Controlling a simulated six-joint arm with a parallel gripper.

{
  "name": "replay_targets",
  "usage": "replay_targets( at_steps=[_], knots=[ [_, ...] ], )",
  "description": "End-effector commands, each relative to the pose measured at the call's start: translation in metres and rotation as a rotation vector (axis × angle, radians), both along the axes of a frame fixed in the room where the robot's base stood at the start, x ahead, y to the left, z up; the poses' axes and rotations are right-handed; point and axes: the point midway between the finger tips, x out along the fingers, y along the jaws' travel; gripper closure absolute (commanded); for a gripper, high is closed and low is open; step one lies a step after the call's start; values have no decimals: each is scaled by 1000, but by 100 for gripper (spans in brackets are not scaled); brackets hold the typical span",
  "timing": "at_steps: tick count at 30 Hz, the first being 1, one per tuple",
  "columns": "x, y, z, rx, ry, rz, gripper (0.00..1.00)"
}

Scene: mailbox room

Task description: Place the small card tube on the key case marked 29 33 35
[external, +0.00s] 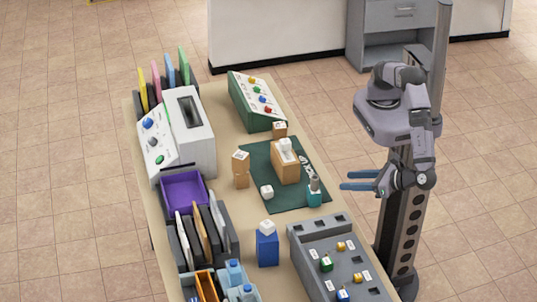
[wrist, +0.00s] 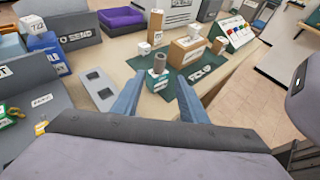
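A small grey tube (external: 314,184), which looks like the card tube, stands upright on a teal block (external: 314,197) at the near right corner of the dark green mat (external: 290,203). In the wrist view the tube (wrist: 159,63) shows beyond and between my fingertips. My gripper (external: 343,180) is open and empty, to the right of the tube and apart from it. Two sloped cases hold coloured keys: a green one (external: 257,118) at the far end and a grey one (external: 310,232) at the near right. I cannot read their number markings.
Cardboard boxes with white cubes (external: 285,172) (external: 241,170) stand on and beside the mat. A blue box (external: 267,249) with a white cube stands nearer. A purple tray (external: 184,188) and file racks line the left side.

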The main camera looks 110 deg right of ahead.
Motion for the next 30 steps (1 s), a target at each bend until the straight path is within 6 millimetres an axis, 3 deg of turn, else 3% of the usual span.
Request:
replay_targets(
  at_steps=[6,11,16,20,24,30],
  knots=[
    [3,-4,1,9,5,-15,61],
    [19,-33,2,79,33,-124,61],
    [40,-94,2,239,73,-367,61],
    [43,-151,1,410,81,-621,61],
    [32,-210,0,633,36,-946,61],
    [3,-271,-1,949,-130,-1417,61]
  ],
)
